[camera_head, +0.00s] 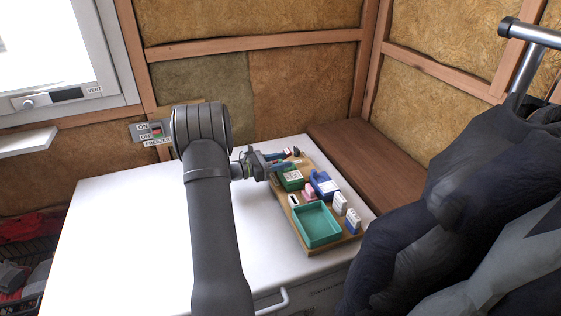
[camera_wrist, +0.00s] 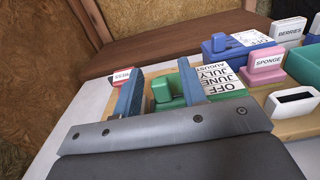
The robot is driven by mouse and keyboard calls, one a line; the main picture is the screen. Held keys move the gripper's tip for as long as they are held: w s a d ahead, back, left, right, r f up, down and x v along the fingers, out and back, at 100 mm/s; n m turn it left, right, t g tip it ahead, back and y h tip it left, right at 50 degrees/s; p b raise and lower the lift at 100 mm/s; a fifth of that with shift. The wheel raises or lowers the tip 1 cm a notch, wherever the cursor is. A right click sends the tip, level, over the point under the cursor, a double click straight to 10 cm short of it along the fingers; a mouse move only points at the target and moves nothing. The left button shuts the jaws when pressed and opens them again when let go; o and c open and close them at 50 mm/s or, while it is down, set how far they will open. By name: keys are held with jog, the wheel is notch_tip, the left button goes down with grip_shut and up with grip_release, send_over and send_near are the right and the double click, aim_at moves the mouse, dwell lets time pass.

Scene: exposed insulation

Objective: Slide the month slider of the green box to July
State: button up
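The green box (camera_head: 293,181) sits at the far left part of the board. In the wrist view its white label (camera_wrist: 221,79) reads OFF, JUNE, JULY, AUGUST. Its green slider (camera_wrist: 167,91) stands beside the label. My gripper (camera_wrist: 157,78) has its two blue fingers apart, one on each side of the slider. A gap shows between the left finger and the slider; whether the right finger touches it I cannot tell. The right finger stands between the slider and the label, near the JULY and JUNE lines. In the head view my gripper (camera_head: 284,160) is over the box's far end.
A blue box (camera_head: 324,186) with its own slider stands beside the green one. A pink SPONGE block (camera_wrist: 264,68), a white BERRIES block (camera_wrist: 287,30), a red-labelled block (camera_wrist: 123,76) and a teal tray (camera_head: 317,224) share the wooden board. The white freezer top (camera_head: 130,230) is clear at left.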

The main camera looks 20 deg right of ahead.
grip_shut()
jog(key=shift+d, duration=1.45)
grip_release()
jog(key=shift+a, duration=0.1)
jog(key=a, duration=1.7)
jog(key=shift+a, duration=0.15)
